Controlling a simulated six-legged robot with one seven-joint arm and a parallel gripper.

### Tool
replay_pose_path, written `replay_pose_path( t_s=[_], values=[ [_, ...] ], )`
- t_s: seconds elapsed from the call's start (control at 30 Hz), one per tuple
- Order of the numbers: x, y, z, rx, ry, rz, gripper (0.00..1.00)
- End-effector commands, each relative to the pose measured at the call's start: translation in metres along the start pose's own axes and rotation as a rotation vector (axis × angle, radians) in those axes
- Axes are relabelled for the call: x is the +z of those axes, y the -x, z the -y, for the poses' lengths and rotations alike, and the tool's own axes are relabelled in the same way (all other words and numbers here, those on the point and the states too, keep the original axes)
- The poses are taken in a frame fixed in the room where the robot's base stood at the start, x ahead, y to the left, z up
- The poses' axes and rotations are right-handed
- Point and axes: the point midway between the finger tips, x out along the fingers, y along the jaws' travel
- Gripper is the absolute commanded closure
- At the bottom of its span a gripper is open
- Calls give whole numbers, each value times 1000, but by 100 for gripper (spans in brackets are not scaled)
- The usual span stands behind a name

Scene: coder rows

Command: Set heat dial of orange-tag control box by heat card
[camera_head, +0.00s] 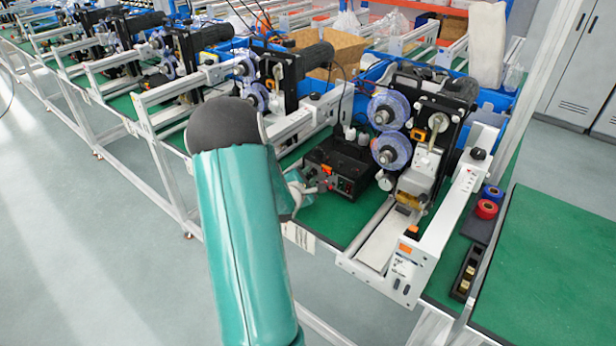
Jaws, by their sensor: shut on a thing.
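A black control box (340,164) stands on the green bench in the middle, with a small orange tag (327,169) and red and orange marks on its front face. My gripper (324,184) is at the left part of that face, shut on what seems to be a dial; the dial is too small and covered to read. My teal arm hides part of the bench left of the box. A white card (298,237) with unreadable print hangs at the bench's front edge below; it may be the heat card.
Right of the box stands a coder machine with purple reels (390,151) and a white rail unit (440,225) with an orange label. More machines line the left; the floor in front is clear.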

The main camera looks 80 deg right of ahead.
Motion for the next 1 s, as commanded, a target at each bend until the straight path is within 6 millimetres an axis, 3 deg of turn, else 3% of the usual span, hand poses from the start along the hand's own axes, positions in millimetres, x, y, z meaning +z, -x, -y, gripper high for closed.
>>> replay_pose_path(
  t_s=[0.3, 0.77, 0.8, 0.83, 1.0],
  values=[
    [-1, 0, 2, 39, -99, -2, 97],
    [-2, 0, 1, 46, -112, -2, 97],
    [-2, 0, 1, 46, -112, -2, 70],
    [-2, 0, 1, 46, -112, -2, 65],
    [-1, 0, 1, 46, -112, -1, 65]
  ],
)
